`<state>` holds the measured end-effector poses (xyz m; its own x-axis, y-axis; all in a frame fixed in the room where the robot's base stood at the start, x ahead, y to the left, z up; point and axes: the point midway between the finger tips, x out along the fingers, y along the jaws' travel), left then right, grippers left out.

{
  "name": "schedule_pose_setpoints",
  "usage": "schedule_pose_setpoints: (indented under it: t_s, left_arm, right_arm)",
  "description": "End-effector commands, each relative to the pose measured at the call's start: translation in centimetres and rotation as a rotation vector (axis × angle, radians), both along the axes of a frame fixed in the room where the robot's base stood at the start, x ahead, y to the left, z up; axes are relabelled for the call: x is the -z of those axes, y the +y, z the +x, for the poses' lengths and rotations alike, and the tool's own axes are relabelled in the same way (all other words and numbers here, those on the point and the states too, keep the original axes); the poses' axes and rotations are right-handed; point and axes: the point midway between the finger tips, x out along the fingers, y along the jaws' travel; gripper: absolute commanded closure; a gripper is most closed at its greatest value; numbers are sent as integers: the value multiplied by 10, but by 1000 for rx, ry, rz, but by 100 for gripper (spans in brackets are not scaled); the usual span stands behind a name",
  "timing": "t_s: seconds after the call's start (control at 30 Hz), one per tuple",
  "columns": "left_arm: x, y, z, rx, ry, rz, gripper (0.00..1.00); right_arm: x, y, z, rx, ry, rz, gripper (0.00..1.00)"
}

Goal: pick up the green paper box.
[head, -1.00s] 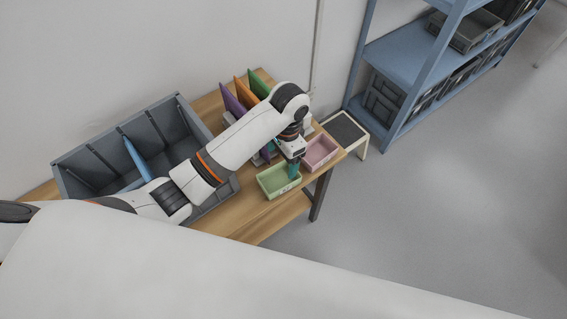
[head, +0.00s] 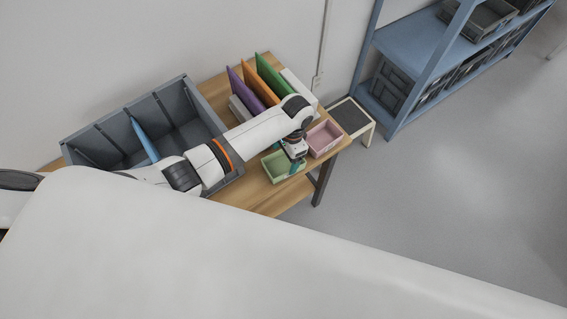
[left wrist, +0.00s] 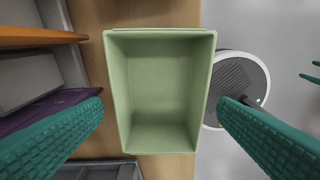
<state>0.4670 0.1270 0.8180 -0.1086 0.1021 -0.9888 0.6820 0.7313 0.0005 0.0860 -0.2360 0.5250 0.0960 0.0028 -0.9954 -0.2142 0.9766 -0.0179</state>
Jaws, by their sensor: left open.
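The green paper box (head: 276,168) is an open, shallow, pale green tray on the wooden table, near its front edge. In the left wrist view the box (left wrist: 160,95) looks empty and lies between the two teal fingers. My left gripper (head: 294,166) hangs over the box in the head view, its fingers partly hidden by the wrist. In the left wrist view the left gripper (left wrist: 160,112) is open, one finger on each side of the box, with gaps between fingers and walls.
A pink box (head: 325,138) stands close beside the green one. Purple (head: 258,86), orange (head: 270,79) and green (head: 272,72) upright panels stand behind. A large grey bin (head: 88,152) fills the table's left part. A small stool (head: 350,117) stands past the right end.

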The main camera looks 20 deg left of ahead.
Motion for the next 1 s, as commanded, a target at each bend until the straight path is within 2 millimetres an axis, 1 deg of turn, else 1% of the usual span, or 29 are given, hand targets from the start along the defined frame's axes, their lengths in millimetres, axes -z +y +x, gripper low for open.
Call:
schedule_pose_setpoints:
  t_s: [0.03,0.1,0.2,0.3,0.5,0.53,0.7,0.73,1.0]
  left_arm:
    - [9,1,-2,0,3,1,18]
    - [21,2,-3,0,3,1,18]
    - [32,3,-4,-1,1,1,18]
    - [38,4,-4,-1,1,1,18]
    - [38,4,-4,0,-1,1,18]
    - [38,4,-4,0,-1,1,20]
    - [38,4,-4,0,-1,1,48]
    - [38,4,-4,0,-1,1,52]
    - [37,4,-4,0,-1,0,52]
  right_arm:
    - [-1,0,0,0,0,0,56]
    - [-1,0,0,0,0,1,56]
    - [-1,1,-1,0,0,1,56]
    - [-1,1,-1,0,0,1,56]
    - [-1,2,-2,1,3,3,56]
    - [-1,2,-2,1,3,3,56]
    - [-1,2,-3,2,4,2,56]
    - [-1,2,-3,2,4,2,56]
    - [-1,2,-3,2,5,2,56]
